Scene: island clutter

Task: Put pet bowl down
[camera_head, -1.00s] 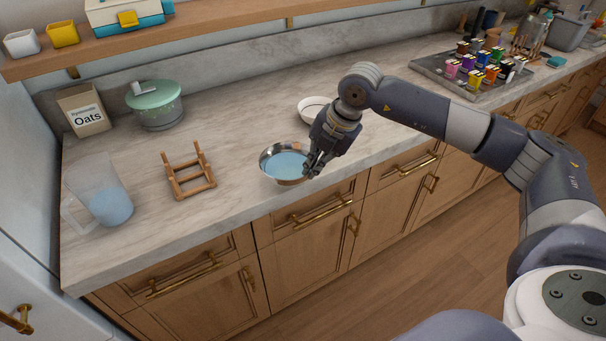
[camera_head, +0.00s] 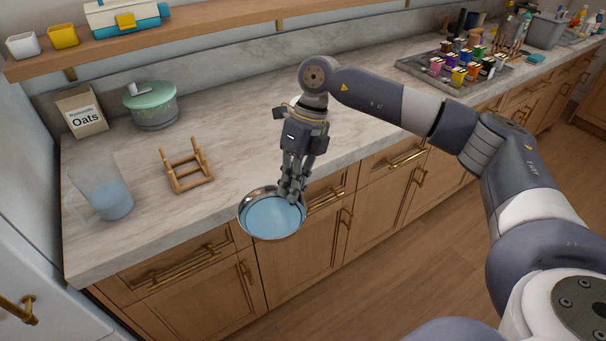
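The pet bowl (camera_head: 270,217) is a round metal bowl with a pale blue inside that looks like water. It is in the head view, in front of the counter's front edge, held in the air and roughly level. My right gripper (camera_head: 291,194) is shut on its rim at the upper right side. A low wooden stand (camera_head: 188,174) with short upright posts sits on the counter (camera_head: 235,140), to the left of the bowl and apart from it. My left gripper is not in view.
A clear pitcher (camera_head: 110,200) with blue liquid stands at the counter's left end. An oats box (camera_head: 83,112) and a green-lidded pot (camera_head: 152,106) stand behind the stand. A tray of small colourful jars (camera_head: 461,68) is at the right. Counter between stand and gripper is clear.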

